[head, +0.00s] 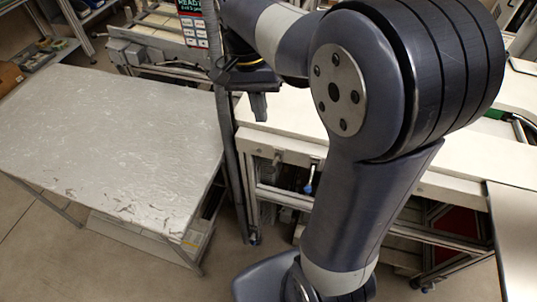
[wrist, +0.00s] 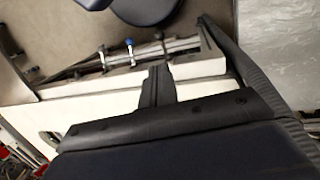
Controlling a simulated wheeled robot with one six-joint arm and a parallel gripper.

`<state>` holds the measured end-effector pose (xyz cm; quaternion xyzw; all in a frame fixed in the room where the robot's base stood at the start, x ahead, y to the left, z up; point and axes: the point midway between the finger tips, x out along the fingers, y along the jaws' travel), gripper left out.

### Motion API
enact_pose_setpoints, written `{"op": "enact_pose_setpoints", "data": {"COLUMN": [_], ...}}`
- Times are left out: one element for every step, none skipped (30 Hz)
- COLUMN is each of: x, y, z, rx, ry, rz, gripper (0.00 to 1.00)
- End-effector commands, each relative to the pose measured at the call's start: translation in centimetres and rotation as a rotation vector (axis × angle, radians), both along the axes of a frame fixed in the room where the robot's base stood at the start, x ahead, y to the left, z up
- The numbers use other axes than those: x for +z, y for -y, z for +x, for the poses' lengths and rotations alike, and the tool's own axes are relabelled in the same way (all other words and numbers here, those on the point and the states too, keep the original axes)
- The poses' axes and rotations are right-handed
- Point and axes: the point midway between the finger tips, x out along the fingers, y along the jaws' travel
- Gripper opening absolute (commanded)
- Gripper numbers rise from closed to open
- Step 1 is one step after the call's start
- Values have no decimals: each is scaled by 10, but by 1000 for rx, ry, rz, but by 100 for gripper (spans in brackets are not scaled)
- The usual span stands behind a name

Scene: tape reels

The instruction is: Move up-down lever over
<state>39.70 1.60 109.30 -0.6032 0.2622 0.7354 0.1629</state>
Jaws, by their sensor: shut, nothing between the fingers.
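A small lever with a blue tip (head: 308,187) hangs on the front side of the white bench; it also shows in the wrist view (wrist: 129,43). A second, dark fitting (head: 277,158) sits to its left on the same edge. No label is readable, so I cannot tell which is the up-down lever. My gripper (head: 258,107) is shut and empty, above the bench's left end and apart from both fittings. In the wrist view my closed fingers (wrist: 158,72) overlap the bench top.
The white bench (head: 470,150) runs to the right behind my arm, which hides part of its front. A grey sheet-covered table (head: 110,140) stands at left. Floor shows between table and bench.

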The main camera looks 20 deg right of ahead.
Motion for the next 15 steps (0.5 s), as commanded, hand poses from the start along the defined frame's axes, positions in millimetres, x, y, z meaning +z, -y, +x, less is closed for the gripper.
{"op": "enact_pose_setpoints", "data": {"x": [-4, -6, -11, -15, -20, -28, -33, -40, -49, -55, -62, -70, -76, -82, -90], "y": [0, 1, 1, 1, 2, 2, 3, 3, 4, 5, 5, 6, 6, 7, 7], "z": [-1, -2, -3, -4, -5, -7, -8, -10, -12, -14, -15, -17, -19, -19, -21], "rx": [0, 0, 0, 0, 0, 0, 0, 0, 0, 0, 0, 0, 0, 0, 0], "ry": [-1, -3, -4, -4, -4, -5, -6, -6, -6, -8, -6, -6, -6, -6, -6], "rz": [0, 0, 0, -1, -1, 0, 0, 0, 0, -1, 0, -1, 0, -1, 0], "gripper": [0, 0, 0, 0, 0, 0, 0, 0, 0, 0, 0, 0, 0, 0, 0]}}
